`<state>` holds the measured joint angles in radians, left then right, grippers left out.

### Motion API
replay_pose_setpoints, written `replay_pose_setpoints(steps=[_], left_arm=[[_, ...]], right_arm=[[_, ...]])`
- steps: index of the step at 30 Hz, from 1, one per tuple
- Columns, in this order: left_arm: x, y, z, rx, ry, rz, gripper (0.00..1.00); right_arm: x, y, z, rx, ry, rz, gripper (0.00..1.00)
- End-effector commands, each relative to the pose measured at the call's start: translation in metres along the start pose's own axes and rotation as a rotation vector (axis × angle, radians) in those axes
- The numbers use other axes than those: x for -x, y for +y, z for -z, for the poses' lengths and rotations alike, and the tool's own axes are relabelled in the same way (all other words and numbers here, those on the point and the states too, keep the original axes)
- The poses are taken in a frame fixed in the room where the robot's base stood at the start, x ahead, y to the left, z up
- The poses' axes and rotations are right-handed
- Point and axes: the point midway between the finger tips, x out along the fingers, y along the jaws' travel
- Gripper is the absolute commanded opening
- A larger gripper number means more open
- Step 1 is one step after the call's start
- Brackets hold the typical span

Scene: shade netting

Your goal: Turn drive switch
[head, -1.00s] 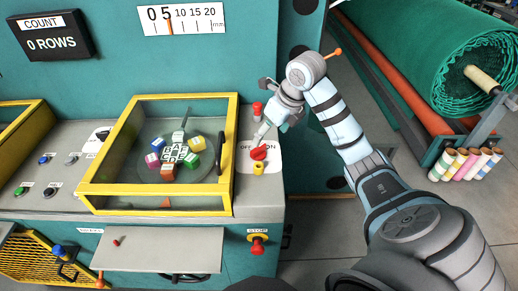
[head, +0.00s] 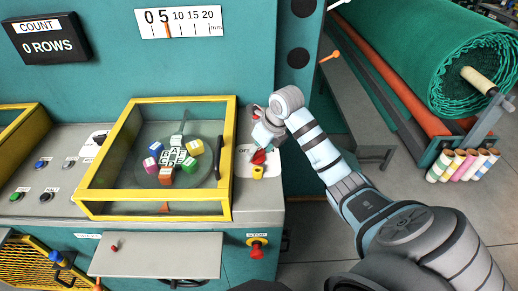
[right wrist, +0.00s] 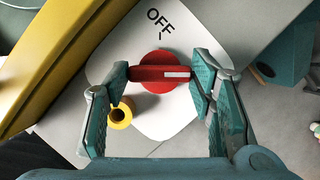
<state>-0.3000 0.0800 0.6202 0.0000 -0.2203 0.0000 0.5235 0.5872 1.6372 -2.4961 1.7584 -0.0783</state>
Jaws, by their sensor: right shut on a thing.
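The drive switch is a round red knob with a raised bar and a white mark (right wrist: 158,74), on a white plate (right wrist: 112,68) printed OFF. In the head view the red switch (head: 259,157) shows only partly, at the right end of the console. In the right wrist view the fingers of my right gripper (right wrist: 160,78) are closed on the two ends of the bar. The bar lies crosswise between them; the OFF print is above it. My left gripper is not in view.
A yellow-framed clear cover (head: 235,130) with a black handle stands close left of the switch. A small yellow ring part (right wrist: 121,114) sits beside the knob. A red stop button (head: 257,250) is on the console front. A green netting roll (head: 440,60) lies at right.

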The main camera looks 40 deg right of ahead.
Motion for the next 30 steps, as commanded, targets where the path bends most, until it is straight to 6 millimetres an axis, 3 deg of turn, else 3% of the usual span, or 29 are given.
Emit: replay_pose_setpoints(steps=[14,30], left_arm=[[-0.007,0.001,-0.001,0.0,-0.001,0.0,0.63],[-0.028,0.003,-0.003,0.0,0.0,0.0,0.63]], right_arm=[[-0.001,-0.001,0.0,0.111,-0.002,-0.047,0.22],[-0.002,-0.003,-0.001,0.548,-0.003,-0.229,0.22]])
